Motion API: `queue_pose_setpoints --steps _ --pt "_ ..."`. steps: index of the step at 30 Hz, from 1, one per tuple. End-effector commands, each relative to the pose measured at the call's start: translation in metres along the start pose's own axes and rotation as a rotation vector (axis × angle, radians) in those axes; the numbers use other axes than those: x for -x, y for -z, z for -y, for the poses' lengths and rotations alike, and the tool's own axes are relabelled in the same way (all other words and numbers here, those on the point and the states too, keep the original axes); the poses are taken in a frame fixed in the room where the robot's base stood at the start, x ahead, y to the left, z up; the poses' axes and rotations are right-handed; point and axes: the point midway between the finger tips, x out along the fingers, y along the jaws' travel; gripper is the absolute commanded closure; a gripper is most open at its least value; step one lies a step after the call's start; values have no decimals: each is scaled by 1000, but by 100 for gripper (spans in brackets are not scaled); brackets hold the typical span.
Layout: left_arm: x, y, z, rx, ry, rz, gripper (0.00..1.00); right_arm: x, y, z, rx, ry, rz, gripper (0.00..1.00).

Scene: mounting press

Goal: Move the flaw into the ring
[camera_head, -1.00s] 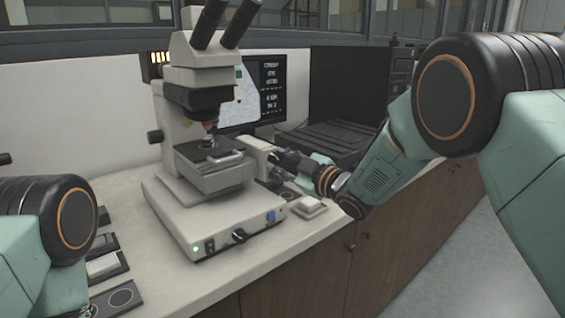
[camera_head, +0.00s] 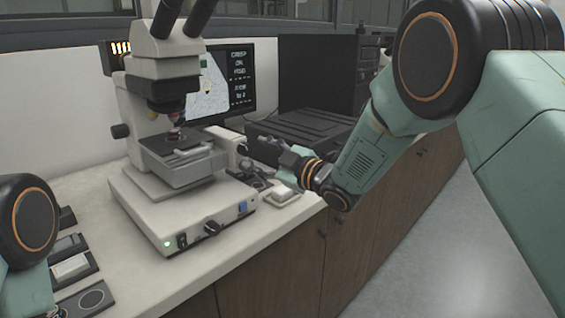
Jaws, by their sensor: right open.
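The microscope (camera_head: 150,80) stands on the bench with a small dark sample (camera_head: 174,134) on its stage (camera_head: 178,150). The monitor (camera_head: 218,85) behind it shows a pale image, a small green mark, a yellow spot and lines of text. I cannot tell for certain which marks are the flaw and the ring. My right gripper (camera_head: 256,148) is open, low beside the right side of the stage, near the dark knobs (camera_head: 250,177). Its fingertips are small and partly hidden, and I cannot tell whether they touch a knob. My left gripper is out of view; only its arm shows.
A small white-topped block (camera_head: 283,194) lies below my right gripper. Dark trays (camera_head: 72,268) lie at the lower left. The bench front is clear.

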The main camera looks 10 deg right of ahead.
Motion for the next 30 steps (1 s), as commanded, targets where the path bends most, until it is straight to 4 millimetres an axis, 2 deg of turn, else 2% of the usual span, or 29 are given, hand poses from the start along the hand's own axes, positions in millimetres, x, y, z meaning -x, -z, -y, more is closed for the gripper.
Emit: queue_pose_setpoints --steps 9,15,26,30 --pt "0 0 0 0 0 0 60 58 0 -2 -4 -5 0 47" --pt "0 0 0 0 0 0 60 81 1 -2 -2 -5 -2 47" --pt "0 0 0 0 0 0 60 87 1 -1 0 -2 -3 47" --pt "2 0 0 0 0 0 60 88 0 0 -5 1 2 51"
